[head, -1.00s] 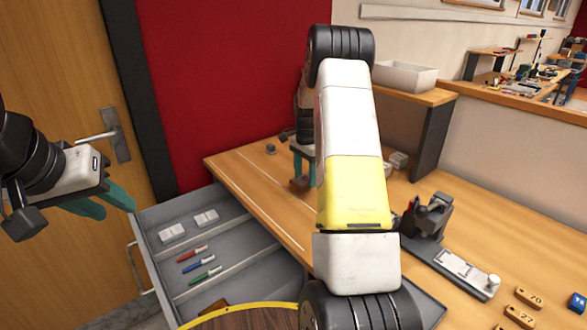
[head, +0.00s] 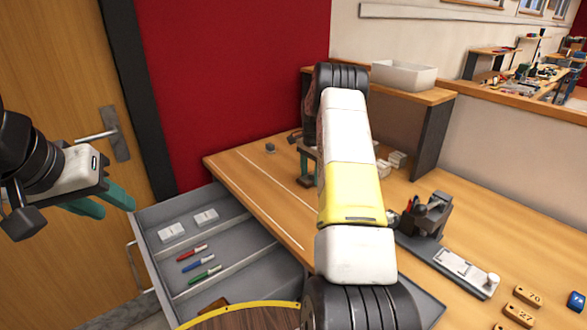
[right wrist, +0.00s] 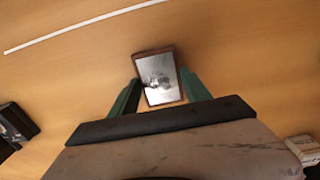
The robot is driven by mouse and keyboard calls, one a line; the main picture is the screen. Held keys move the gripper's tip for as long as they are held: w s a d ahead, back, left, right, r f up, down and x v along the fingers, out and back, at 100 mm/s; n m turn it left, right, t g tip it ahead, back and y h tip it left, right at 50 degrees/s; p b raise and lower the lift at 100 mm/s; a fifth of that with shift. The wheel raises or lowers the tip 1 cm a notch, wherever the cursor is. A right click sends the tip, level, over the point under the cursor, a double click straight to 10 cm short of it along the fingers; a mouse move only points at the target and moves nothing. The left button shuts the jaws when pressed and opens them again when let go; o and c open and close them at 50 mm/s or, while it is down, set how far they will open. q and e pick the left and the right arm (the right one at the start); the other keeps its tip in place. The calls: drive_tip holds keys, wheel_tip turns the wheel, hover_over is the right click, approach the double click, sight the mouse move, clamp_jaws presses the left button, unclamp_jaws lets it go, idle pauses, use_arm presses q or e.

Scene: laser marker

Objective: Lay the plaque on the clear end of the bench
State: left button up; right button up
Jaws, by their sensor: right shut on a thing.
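The plaque (right wrist: 160,79), a brown wooden block with a silvery face, is between the green fingers of my right gripper (right wrist: 160,92) in the right wrist view. The gripper is shut on it, over bare bench top; I cannot tell if the plaque touches the wood. In the head view my right gripper (head: 308,163) is mostly hidden behind my own arm, and the plaque is not clearly visible. The wooden bench (head: 240,172) has a clear left end with a white line along it. My left gripper (head: 108,204) is open and empty, left of the drawer.
An open grey drawer (head: 150,222) below the bench's left end holds white boxes and several markers (head: 198,263). A dark device (head: 432,217) with a long base stands right of my arm. Number tags (head: 528,296) lie at the lower right. A white bin (head: 404,75) sits on the back shelf.

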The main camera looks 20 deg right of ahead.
drive_tip(key=shift+f, duration=0.1)
drive_tip(key=o, duration=1.4)
wheel_tip(320, 180, up, 12)
wheel_tip(320, 180, up, 12)
drive_tip(key=n+t, duration=0.2)
drive_tip(key=n, duration=0.1)
hover_over(311, 178)
drive_tip(key=s+a, duration=0.6)
drive_tip(key=s+a+r+n+t+y, duration=0.1)
drive_tip(key=s+a+r+n, duration=0.25)
drive_tip(key=s, duration=0.35)
drive_tip(key=s+a+r+n+t, duration=0.1)
drive_tip(key=s+a+r+n, duration=0.1)
drive_tip(key=s+a, duration=0.35)
drive_tip(key=s+a+r+n+t+y, duration=0.1)
drive_tip(key=s+a+r+n, duration=0.15)
drive_tip(key=s, duration=0.55)
drive_tip(key=s+a+f+n, duration=0.2)
drive_tip(key=s, duration=0.3)
drive_tip(key=s+a+f+n+t, duration=0.1)
drive_tip(key=s+a+f, duration=0.1)
drive_tip(key=s, duration=0.4)
drive_tip(key=shift+s+a+n, duration=0.15)
drive_tip(key=shift+a+n, duration=0.05)
drive_tip(key=shift+n, duration=0.2)
